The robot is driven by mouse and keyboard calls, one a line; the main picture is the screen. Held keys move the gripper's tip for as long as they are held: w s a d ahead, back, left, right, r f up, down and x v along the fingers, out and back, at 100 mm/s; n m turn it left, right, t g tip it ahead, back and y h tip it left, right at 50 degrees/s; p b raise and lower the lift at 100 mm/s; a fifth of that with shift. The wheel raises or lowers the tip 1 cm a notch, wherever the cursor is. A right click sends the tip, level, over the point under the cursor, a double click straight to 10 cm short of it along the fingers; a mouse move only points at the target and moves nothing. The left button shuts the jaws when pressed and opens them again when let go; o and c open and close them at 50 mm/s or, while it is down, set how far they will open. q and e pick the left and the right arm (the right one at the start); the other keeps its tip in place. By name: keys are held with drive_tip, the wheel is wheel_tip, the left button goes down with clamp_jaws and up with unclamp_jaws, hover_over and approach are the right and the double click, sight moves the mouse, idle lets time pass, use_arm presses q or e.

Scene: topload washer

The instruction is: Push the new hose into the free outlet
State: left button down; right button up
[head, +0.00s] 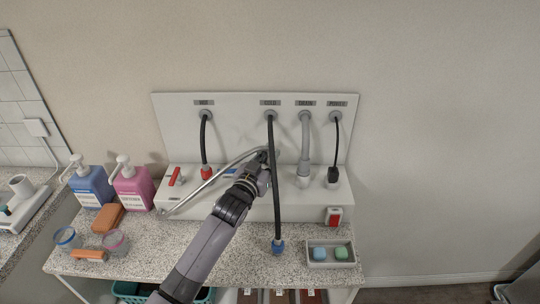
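A silver braided hose (207,181) rises from the left front of the white ledge and arcs to my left gripper (263,158). The gripper appears shut on its end; the fingertips are small and partly hidden. A black hose (273,190) from the COLD port hangs just right of the gripper. Its blue end (277,247) is loose over the worktop. A blue lever (230,173) is on the ledge left of the gripper. I see no free outlet; the arm and hoses cover the middle of the ledge. My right gripper is out of view.
The HOT hose (204,140) ends in a red fitting by a red lever (175,177). A grey drain hose (305,140) and a power cord (336,150) stand on the right. Bottles (133,188), a brown block (108,219) and a tray (330,265) sit on the worktop.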

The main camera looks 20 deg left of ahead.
use_arm(q)
drive_tip(key=shift+p, duration=0.3)
idle(0.5)
drive_tip(key=shift+f, duration=0.3)
idle(0.3)
drive_tip(key=shift+f+b, duration=0.95)
drive_tip(key=shift+f, duration=0.2)
drive_tip(key=shift+f, duration=0.25)
drive_tip(key=c, duration=1.5)
unclamp_jaws()
